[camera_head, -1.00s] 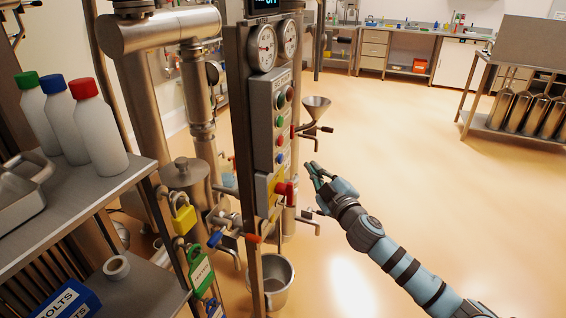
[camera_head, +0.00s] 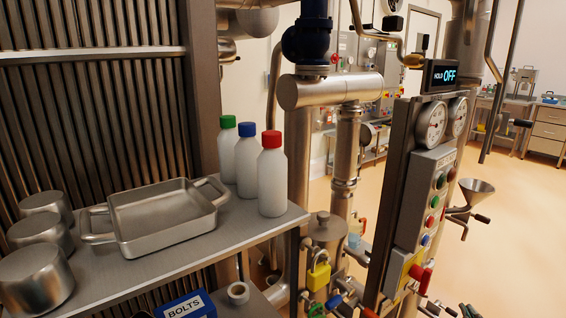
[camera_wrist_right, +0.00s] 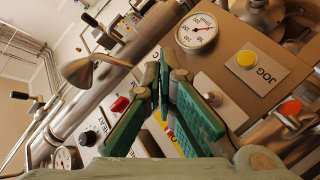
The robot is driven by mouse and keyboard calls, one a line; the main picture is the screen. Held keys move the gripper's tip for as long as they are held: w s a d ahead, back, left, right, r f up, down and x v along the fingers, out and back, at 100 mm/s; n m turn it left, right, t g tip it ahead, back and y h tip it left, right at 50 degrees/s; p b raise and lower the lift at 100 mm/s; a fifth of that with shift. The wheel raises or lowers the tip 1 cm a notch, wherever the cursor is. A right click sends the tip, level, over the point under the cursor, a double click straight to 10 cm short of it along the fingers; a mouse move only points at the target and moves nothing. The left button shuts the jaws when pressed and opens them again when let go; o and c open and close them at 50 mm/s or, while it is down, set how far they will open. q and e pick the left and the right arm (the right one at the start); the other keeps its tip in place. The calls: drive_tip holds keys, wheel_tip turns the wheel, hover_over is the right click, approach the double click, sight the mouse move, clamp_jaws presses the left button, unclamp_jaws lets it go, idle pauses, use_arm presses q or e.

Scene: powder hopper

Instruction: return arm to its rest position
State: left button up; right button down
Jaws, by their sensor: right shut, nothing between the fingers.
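My right gripper shows only as dark fingertips (camera_head: 466,311) at the bottom edge of the head view, right of the control panel's lower end; the rest of that arm is out of frame. In the right wrist view the green-padded fingers (camera_wrist_right: 163,80) are shut with nothing between them. Behind them are a gauge (camera_wrist_right: 197,30), a yellow JOG button (camera_wrist_right: 246,59) and a red knob (camera_wrist_right: 120,104) by a HEAT label. I cannot tell whether the fingers touch the panel. My left gripper is not in view.
The control panel (camera_head: 405,215) has gauges, buttons and a display (camera_head: 440,75) reading HOLD OFF. A funnel (camera_head: 476,192) sticks out to its right. A shelf (camera_head: 150,268) at left holds a tray (camera_head: 165,215) and bottles (camera_head: 271,180). Open floor (camera_head: 520,220) lies at right.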

drive_tip(key=s+a+f+m+g+y+p, duration=0.1)
drive_tip(key=s+a+f+m+g, duration=0.15)
drive_tip(key=s+f, duration=0.75)
drive_tip(key=s+a+f+m+g+p, duration=0.15)
drive_tip(key=s+f+g, duration=0.4)
drive_tip(key=f, duration=0.95)
drive_tip(key=s+a+f+g+y+p, duration=0.1)
drive_tip(key=s+a+f, duration=0.2)
drive_tip(key=s, duration=0.7)
drive_tip(key=s+a+f+m+g+y+p, duration=0.1)
drive_tip(key=s+a+f, duration=0.3)
drive_tip(key=s+a, duration=0.4)
drive_tip(key=s+a+f+g+y+p, duration=0.1)
drive_tip(key=s+a+f+g, duration=0.2)
drive_tip(key=s, duration=1)
drive_tip(key=a+f, duration=0.1)
drive_tip(key=a, duration=0.2)
drive_tip(key=shift+a+m, duration=0.15)
drive_tip(key=shift+m, duration=0.25)
